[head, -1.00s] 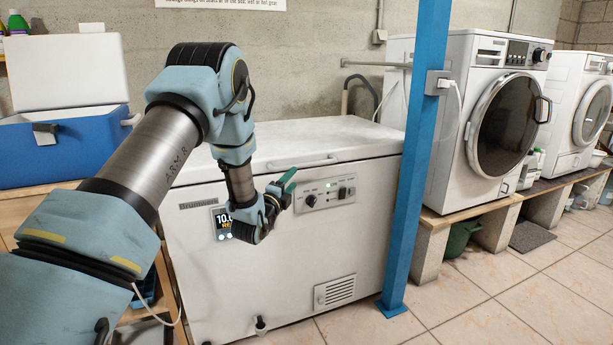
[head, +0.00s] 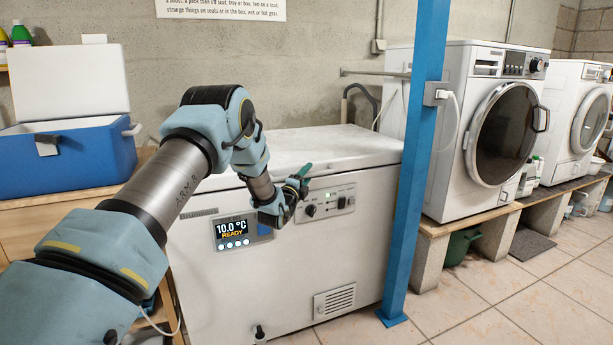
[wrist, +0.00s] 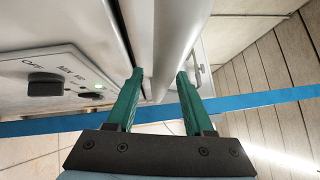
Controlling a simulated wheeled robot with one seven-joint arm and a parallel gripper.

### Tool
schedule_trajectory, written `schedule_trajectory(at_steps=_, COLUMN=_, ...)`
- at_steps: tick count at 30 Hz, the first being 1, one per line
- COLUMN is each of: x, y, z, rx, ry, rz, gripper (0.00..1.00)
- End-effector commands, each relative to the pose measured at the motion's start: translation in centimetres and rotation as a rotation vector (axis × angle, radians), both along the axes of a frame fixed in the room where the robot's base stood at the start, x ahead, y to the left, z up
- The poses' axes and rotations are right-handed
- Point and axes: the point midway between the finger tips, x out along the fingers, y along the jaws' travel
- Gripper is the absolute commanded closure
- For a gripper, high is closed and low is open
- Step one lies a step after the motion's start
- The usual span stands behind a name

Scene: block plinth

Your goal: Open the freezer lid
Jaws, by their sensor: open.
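The white chest freezer (head: 345,255) stands in the middle of the head view, and its lid (head: 335,145) is down. My gripper (head: 305,172), with green fingers, is at the upper front of the freezer, just below the lid edge and by the control panel (head: 328,200). It partly hides the lid's handle there. In the wrist view my gripper (wrist: 160,75) is open, with a pale bar that looks like the lid handle (wrist: 178,35) running between its two fingers. I cannot tell whether the fingers touch it.
A blue post (head: 411,190) stands just right of the freezer's front. A blue cool box (head: 65,160) with its white lid raised sits on a wooden bench at left. Washing machines (head: 470,65) stand on a plinth at right.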

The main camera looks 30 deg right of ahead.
Motion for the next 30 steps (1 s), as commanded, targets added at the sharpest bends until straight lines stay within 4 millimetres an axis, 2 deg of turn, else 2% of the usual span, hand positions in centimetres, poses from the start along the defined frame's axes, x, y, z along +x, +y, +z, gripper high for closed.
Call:
schedule_trajectory(at_steps=4, x=-0.01, y=0.02, z=-0.01, rx=0.000, ry=0.000, rz=0.000, gripper=0.49)
schedule_trajectory(at_steps=18, x=-0.02, y=0.02, z=-0.02, rx=0.000, ry=0.000, rz=0.000, gripper=1.00)
schedule_trajectory(at_steps=30, x=-0.02, y=0.03, z=-0.03, rx=0.001, ry=0.001, rz=0.000, gripper=1.00)
